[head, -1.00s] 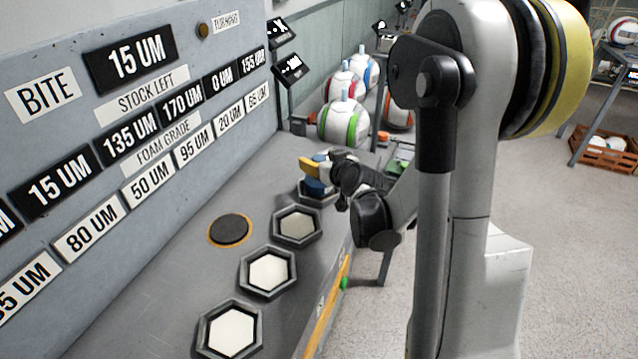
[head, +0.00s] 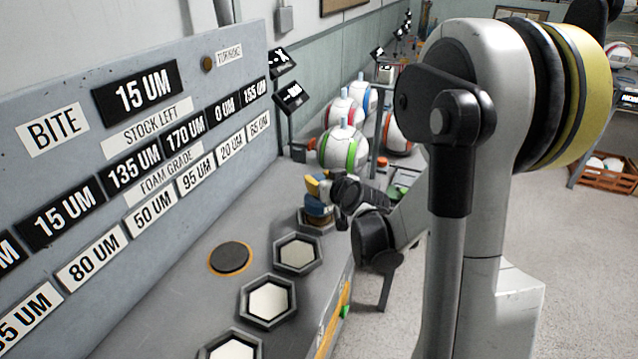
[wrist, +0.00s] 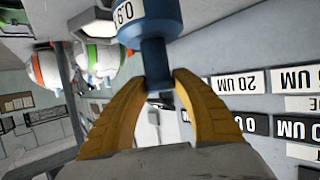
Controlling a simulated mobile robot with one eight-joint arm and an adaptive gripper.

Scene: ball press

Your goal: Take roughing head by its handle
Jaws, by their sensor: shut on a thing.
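A blue head (head: 318,208) with a narrow handle is at the far hexagonal holder (head: 318,228) on the bench. I take it to be the roughing head. My gripper (head: 317,186) has its yellow fingers shut on the handle. In the wrist view, the blue head (wrist: 150,22) carries a white label, partly cut off by the frame edge. The fingertips of my gripper (wrist: 160,85) close on its narrower neck. An orange-brown band shows low on the head in the head view; whether its base is clear of the holder I cannot tell.
Nearer hexagonal holders (head: 298,253) with pale insides line the bench. A dark round pad (head: 231,258) lies to their left. The panel with labels (head: 60,170) rises on the left. White balls with coloured bands (head: 343,148) stand beyond the head.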

